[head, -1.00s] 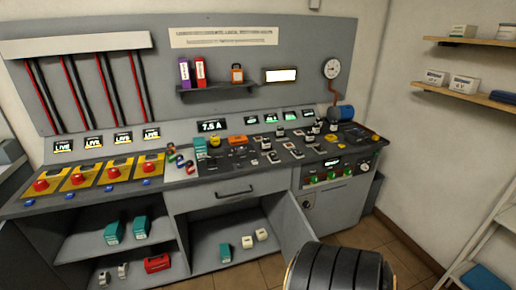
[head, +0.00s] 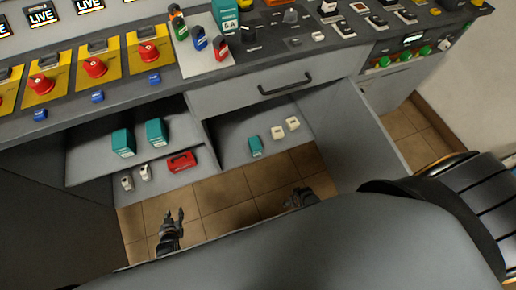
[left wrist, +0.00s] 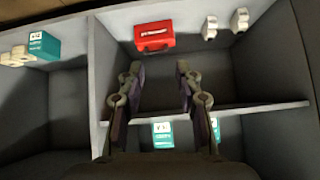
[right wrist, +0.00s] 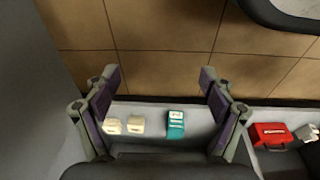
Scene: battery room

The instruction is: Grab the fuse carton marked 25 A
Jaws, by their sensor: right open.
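Teal cartons stand in the open cabinet in the head view: two on the left shelf, the left one (head: 123,142) and the right one (head: 156,132), and a smaller one (head: 255,146) in the right compartment. Their markings are too small to read. Another teal carton (head: 227,18) on the counter reads 6 A. My left gripper (head: 175,216) is open and empty, in front of the left compartment. My right gripper (head: 300,198) is open and empty, before the right compartment. In the right wrist view a teal carton (right wrist: 176,124) shows beyond and between its fingers, apart from them.
Two cream boxes (head: 285,129) stand beside the small teal carton. A red case (head: 181,161) and two small white items (head: 136,177) lie low in the left compartment. The open cabinet door (head: 365,130) stands to the right.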

